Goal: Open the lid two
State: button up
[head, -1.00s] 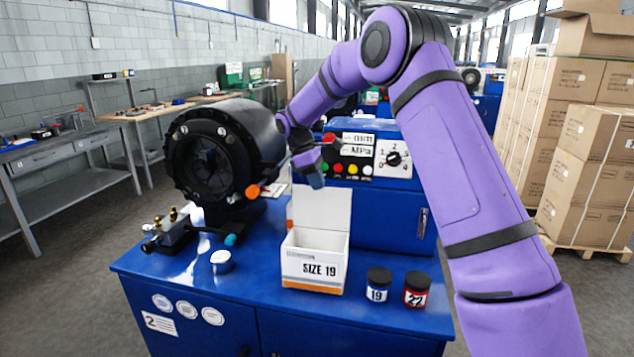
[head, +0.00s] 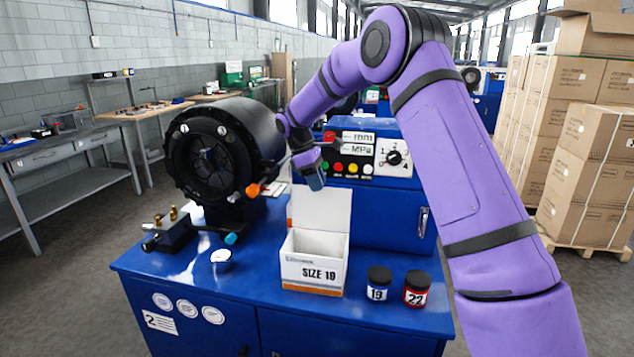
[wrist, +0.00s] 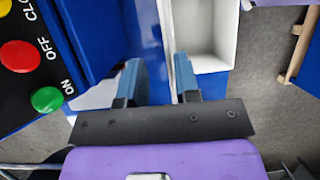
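A white box (head: 311,274) marked SIZE 19 with an orange base band stands on the blue bench. Its lid (head: 322,210) stands up at the back edge, so the box is open and its inside looks empty. The box also shows at the top of the wrist view (wrist: 207,35). My gripper (head: 316,180) is at the top edge of the raised lid. In the wrist view my gripper (wrist: 158,78) has its two blue fingers apart. A pale edge, seemingly the lid, lies between or beyond them; I cannot tell whether they touch it.
Two dark-lidded jars, 19 (head: 379,283) and 22 (head: 417,289), stand right of the box. A small white-rimmed pot (head: 221,261) and a black crimper (head: 215,155) are to the left. A control panel (head: 365,157) is behind my gripper.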

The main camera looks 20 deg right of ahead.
jog(key=shift+r, duration=0.15)
jog(key=v, duration=1)
jog(key=shift+r, duration=0.25)
jog(key=shift+w+a, duration=0.1)
jog(key=s+r+m+t, duration=0.15)
jog(key=s+r, duration=0.25)
jog(key=s, duration=0.4)
jog(key=s+r+m+t+y, duration=0.1)
jog(key=s+r+m, duration=0.1)
jog(key=s+r, duration=0.45)
jog(key=s+r+m+t, duration=0.2)
jog(key=s, duration=0.7)
jog(key=s+f+m+t+y, duration=0.1)
jog(key=s+f+m+t, duration=0.1)
jog(key=s, duration=0.9)
jog(key=s+d+f+m+t+y, duration=0.1)
jog(key=s+f+m, duration=0.3)
jog(key=s, duration=0.8)
jog(key=shift+s+d+f+t, duration=0.25)
jog(key=shift+s+f+t, duration=0.1)
jog(key=shift+t, duration=0.1)
